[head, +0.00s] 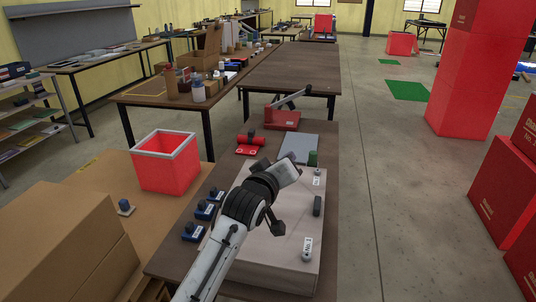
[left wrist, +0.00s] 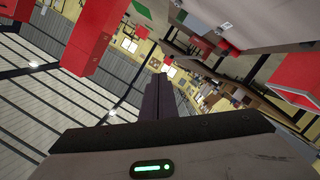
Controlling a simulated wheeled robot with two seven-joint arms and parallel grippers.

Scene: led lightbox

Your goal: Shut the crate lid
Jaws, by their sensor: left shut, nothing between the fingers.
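A large pale box (head: 265,262) with a flat top lies on the near table, and I take it as the crate. Its top looks flat and level; I cannot tell whether this is a shut lid. My right gripper is not in view.
Small blue-and-black devices (head: 205,210) line the table's left edge. A red open bin (head: 168,165) and cardboard boxes (head: 65,245) are left.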

